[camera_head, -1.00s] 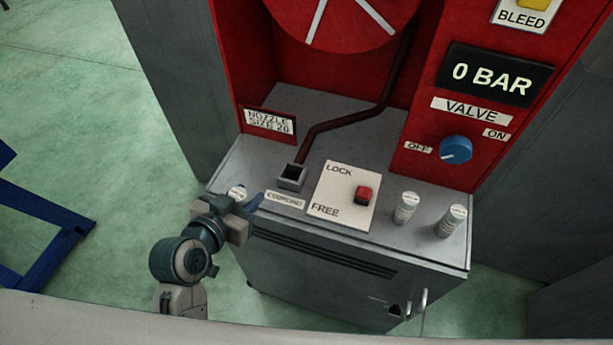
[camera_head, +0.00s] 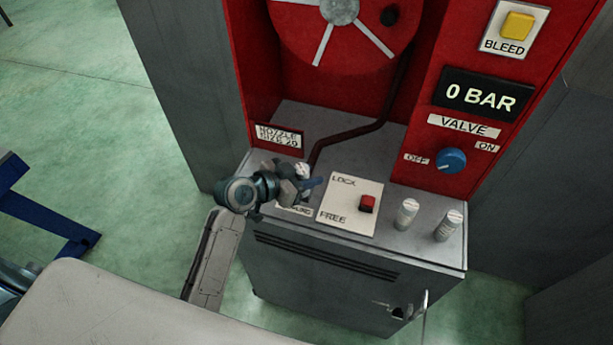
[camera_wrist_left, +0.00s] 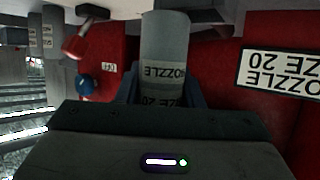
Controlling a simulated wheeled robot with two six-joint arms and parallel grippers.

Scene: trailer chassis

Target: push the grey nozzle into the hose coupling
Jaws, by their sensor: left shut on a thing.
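My left gripper (camera_head: 304,184) is over the left part of the grey cabinet top, at the hose coupling's place. It is shut on the grey nozzle (camera_head: 302,171), whose top just shows in the head view. In the left wrist view the nozzle (camera_wrist_left: 164,50) stands between the fingers, its label reading NOZZLE and 20. The coupling is hidden behind the gripper; only part of its label (camera_head: 303,211) shows. I cannot tell whether the nozzle touches the coupling. My right gripper is not in view.
Right of the gripper is the LOCK/FREE plate (camera_head: 340,208) with a red switch (camera_head: 367,204). Two more nozzles (camera_head: 407,213) (camera_head: 449,225) stand further right. A dark red hose (camera_head: 345,131) runs behind. The display (camera_head: 481,96) reads 0 BAR; the blue valve knob (camera_head: 451,160) is below it.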

